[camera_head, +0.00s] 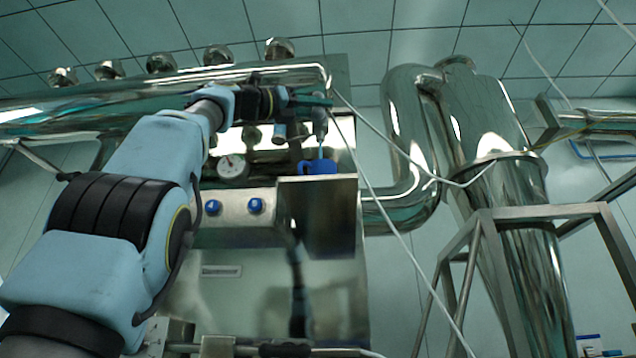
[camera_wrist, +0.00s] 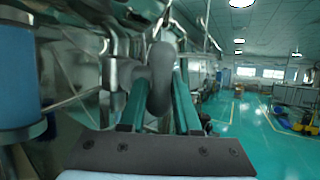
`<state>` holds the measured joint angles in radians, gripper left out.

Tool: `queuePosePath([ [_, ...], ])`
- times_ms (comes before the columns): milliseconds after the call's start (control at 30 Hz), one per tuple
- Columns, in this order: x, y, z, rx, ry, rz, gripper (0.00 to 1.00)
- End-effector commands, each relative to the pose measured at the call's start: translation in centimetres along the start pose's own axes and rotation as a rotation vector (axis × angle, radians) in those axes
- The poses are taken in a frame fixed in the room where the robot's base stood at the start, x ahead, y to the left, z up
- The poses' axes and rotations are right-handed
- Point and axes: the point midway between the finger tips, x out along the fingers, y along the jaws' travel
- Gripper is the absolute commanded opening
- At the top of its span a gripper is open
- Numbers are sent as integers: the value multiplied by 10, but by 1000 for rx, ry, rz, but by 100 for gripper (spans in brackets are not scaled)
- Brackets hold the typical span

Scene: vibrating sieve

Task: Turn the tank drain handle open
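The grey, rounded drain handle (camera_wrist: 160,80) shows in the wrist view between the two teal fingers of my gripper (camera_wrist: 162,92). The fingers stand apart, one on each side of it. Whether both press on it is not clear. In the head view my gripper (camera_head: 312,101) is at the upper middle, at the grey handle (camera_head: 320,124) below the large horizontal steel pipe. The fingers look thin and dark there and partly cover the handle.
A blue part (camera_head: 322,167) sits below the handle, above a steel box (camera_head: 318,215). A pressure gauge (camera_head: 232,167) and blue knobs (camera_head: 256,205) are to the left. A steel cyclone-like vessel (camera_head: 490,130) and its frame stand right. A thin cable crosses near my gripper.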

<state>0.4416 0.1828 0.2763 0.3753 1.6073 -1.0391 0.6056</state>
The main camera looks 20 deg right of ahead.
Motion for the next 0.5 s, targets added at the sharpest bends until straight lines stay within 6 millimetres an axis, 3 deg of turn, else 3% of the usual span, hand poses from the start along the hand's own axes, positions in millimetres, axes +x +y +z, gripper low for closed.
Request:
queuePosePath([
  [333,-2,0,-1,0,1,0,41],
  [500,-21,0,-3,1,0,3,41],
])
